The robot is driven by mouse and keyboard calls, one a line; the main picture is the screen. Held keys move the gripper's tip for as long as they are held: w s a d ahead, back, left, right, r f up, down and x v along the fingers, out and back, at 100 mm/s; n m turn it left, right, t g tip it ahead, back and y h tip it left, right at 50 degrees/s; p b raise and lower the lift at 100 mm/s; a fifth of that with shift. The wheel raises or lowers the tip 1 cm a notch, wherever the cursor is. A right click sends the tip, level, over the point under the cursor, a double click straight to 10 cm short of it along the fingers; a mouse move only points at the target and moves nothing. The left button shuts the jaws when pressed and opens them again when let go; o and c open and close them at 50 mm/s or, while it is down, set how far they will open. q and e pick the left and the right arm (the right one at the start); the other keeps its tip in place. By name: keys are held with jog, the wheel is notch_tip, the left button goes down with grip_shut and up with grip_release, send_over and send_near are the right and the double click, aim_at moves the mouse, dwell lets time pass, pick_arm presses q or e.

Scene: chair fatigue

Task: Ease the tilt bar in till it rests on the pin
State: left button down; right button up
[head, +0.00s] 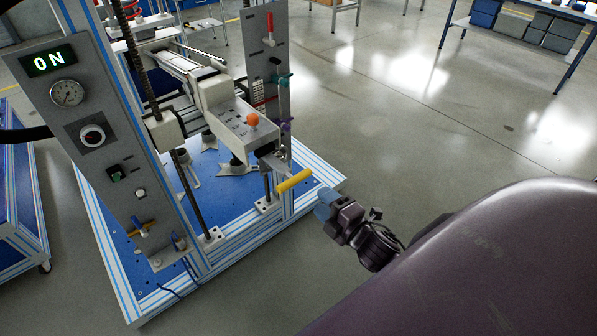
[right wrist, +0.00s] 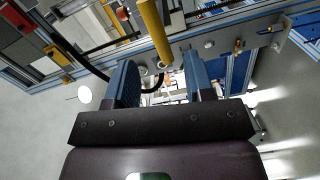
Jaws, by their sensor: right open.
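The tilt bar appears to be the yellow bar (head: 294,180) at the front end of the machine's grey arm, slanting up to the right. In the right wrist view the yellow bar (right wrist: 154,32) stands ahead of the fingers, its lower end near the gap between them. My right gripper (head: 326,202) has blue fingertips and is just right of the bar, seemingly apart from it. In the right wrist view the fingers (right wrist: 160,78) are spread, with nothing held between them. I cannot make out the pin. My left gripper is not in view.
A control panel (head: 85,110) with an ON display stands at the left on the blue-and-white frame. An orange knob (head: 252,119) sits on the grey arm. A grey upright plate (head: 267,50) with coloured levers stands behind the bar. The floor to the right is clear.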

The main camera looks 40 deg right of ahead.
aim_at(298, 182)
jog(key=w, duration=0.3)
jog(key=w+a+n, duration=0.1)
jog(key=w, duration=0.2)
jog(key=w+n+p, duration=0.1)
jog(key=w, duration=0.2)
jog(key=shift+w+a+r+y, duration=0.2)
jog(key=shift+w+y, duration=0.05)
jog(key=shift+y, duration=0.05)
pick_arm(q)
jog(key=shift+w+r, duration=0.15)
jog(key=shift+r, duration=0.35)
pick_arm(e)
jog(key=shift+w, duration=0.65)
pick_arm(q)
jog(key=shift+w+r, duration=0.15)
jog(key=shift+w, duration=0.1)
pick_arm(e)
grip_shut()
